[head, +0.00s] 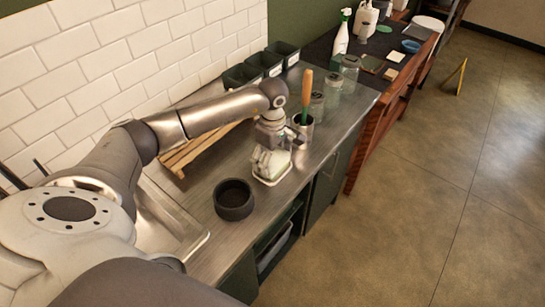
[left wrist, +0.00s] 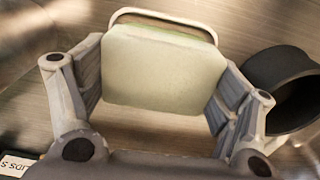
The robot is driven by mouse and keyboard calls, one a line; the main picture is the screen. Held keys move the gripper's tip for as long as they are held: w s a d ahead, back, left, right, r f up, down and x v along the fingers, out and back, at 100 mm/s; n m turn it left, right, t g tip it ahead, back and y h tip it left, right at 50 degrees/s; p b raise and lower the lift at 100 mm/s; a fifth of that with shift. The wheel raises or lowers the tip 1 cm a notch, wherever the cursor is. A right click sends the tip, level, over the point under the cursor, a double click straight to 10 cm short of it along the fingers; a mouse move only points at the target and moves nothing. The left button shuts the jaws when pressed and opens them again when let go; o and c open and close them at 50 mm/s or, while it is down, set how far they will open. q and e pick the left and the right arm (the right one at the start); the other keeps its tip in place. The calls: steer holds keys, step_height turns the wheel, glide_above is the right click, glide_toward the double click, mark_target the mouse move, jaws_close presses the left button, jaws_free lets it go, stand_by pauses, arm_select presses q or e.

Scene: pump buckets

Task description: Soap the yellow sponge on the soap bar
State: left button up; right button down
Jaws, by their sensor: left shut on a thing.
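My left gripper (head: 268,157) is low over the counter, pointing down at a small white-rimmed dish (head: 270,183). In the left wrist view the gripper (left wrist: 160,82) is shut on the yellow sponge (left wrist: 165,70), a pale yellow-green block with a finger on each side. The rim of the dish (left wrist: 165,14) shows beyond the sponge. A thin greenish strip between sponge and rim may be the soap bar, which is mostly hidden under the sponge. I cannot tell whether the sponge touches it. My right gripper is not in view.
A dark round bowl (head: 234,197) stands close left of the dish. A wooden rack (head: 196,148), glass jars (head: 332,92), a green-and-wood-handled tool (head: 306,93) in a metal cup and dark bins (head: 264,63) stand behind. The counter's front edge is near the dish.

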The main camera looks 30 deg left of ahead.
mark_target(273, 157)
arm_select(q)
steer(key=shift+f, duration=0.1)
stand_by(0.9)
steer(key=shift+s, duration=0.1)
stand_by(0.3)
steer(key=shift+r+p, duration=0.55)
steer(key=shift+r, duration=0.9)
steer(key=shift+r+p, duration=1)
steer(key=shift+r, duration=1.1)
